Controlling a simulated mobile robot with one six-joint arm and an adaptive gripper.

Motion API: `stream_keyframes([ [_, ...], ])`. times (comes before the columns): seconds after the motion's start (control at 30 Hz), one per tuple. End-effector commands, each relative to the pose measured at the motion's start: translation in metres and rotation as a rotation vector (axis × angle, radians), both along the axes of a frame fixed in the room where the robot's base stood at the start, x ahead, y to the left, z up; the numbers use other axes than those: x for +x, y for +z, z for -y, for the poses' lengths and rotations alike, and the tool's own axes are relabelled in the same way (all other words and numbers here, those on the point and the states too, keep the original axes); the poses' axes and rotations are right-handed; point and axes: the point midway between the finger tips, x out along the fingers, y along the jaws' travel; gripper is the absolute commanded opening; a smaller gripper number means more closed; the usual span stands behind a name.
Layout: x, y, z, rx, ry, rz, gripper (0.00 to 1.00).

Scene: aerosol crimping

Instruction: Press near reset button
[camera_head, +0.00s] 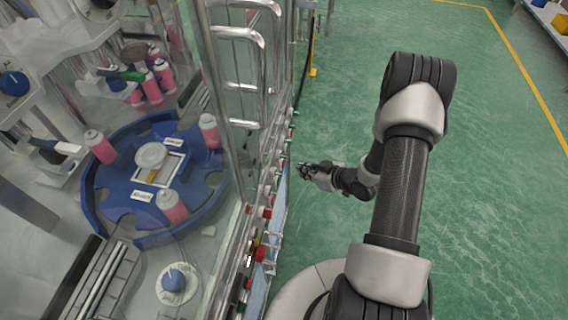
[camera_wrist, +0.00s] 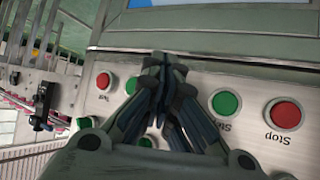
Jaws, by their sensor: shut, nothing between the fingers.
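My gripper (camera_head: 304,169) is shut and empty at the machine's front edge in the head view. In the wrist view its fingertips (camera_wrist: 164,62) meet over the metal control panel (camera_wrist: 222,82). A red button (camera_wrist: 104,81) sits left of the fingers, with a small label that is hard to read. A green button (camera_wrist: 131,86) beside it is partly hidden by the fingers. To the right are a green start button (camera_wrist: 225,103) and a red stop button (camera_wrist: 284,114). I cannot tell which button is the near reset one, or whether the fingers touch the panel.
A clear guard with metal handles (camera_head: 262,75) encloses the blue rotary table (camera_head: 100,190) with several pink cans. Red and yellow controls (camera_head: 262,253) line the machine's front edge. A screen edge (camera_wrist: 215,20) lies beyond the fingertips. Green floor (camera_head: 500,200) to the right is clear.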

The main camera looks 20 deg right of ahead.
Motion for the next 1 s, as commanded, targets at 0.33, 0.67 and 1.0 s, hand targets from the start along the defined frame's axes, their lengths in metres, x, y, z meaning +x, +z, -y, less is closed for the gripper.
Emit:
stream_keyframes([
  [0.33,-0.014,0.000,0.020,0.000,0.000,0.000,0.00],
  [0.67,-0.014,0.000,0.020,0.000,0.001,0.000,0.00],
  [1.0,-0.013,0.001,0.021,-0.004,0.000,0.000,0.00],
])
